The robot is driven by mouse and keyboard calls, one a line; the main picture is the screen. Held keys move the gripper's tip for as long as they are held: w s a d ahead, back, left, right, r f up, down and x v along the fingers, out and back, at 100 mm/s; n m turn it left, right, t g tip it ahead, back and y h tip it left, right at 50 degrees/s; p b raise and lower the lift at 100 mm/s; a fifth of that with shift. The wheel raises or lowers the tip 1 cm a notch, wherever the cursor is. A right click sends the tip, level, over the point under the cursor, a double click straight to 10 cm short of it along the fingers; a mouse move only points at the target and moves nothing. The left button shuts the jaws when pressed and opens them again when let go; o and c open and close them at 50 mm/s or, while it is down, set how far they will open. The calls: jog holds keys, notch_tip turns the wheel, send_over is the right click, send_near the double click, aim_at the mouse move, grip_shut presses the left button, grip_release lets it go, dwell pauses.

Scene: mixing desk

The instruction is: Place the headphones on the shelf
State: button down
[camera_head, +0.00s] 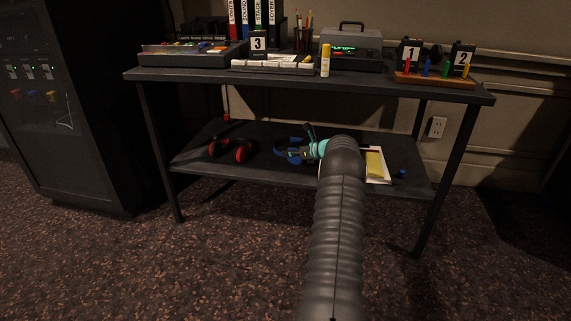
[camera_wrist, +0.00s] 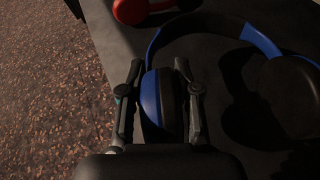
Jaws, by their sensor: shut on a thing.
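Blue and black headphones (camera_head: 290,152) are on or just above the lower shelf (camera_head: 205,168) of the desk; I cannot tell if they touch it. My gripper (camera_head: 313,143) reaches over this shelf, partly hidden behind my arm. In the wrist view my gripper (camera_wrist: 157,72) is shut on one ear cup of the blue headphones (camera_wrist: 152,98), with a finger on each side. Their blue band (camera_wrist: 243,28) arches away to the right, and the other cup (camera_wrist: 290,97) lies over the shelf. Red headphones (camera_head: 230,150) rest on the lower shelf to the left.
A yellow and white item (camera_head: 376,165) and a small blue object (camera_head: 402,174) lie right of my gripper on the shelf. The upper desktop (camera_head: 210,73) overhangs it and holds several devices. A dark cabinet (camera_head: 60,110) stands left. The shelf between both headphones is clear.

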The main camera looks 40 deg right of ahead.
jog(key=shift+w+a+f, duration=0.65)
jog(key=shift+w+a, duration=0.1)
jog(key=shift+w, duration=0.1)
jog(key=shift+f+b, duration=0.3)
jog(key=shift+f, duration=1.65)
jog(key=c, duration=0.8)
grip_release()
jog(key=shift+s, duration=0.1)
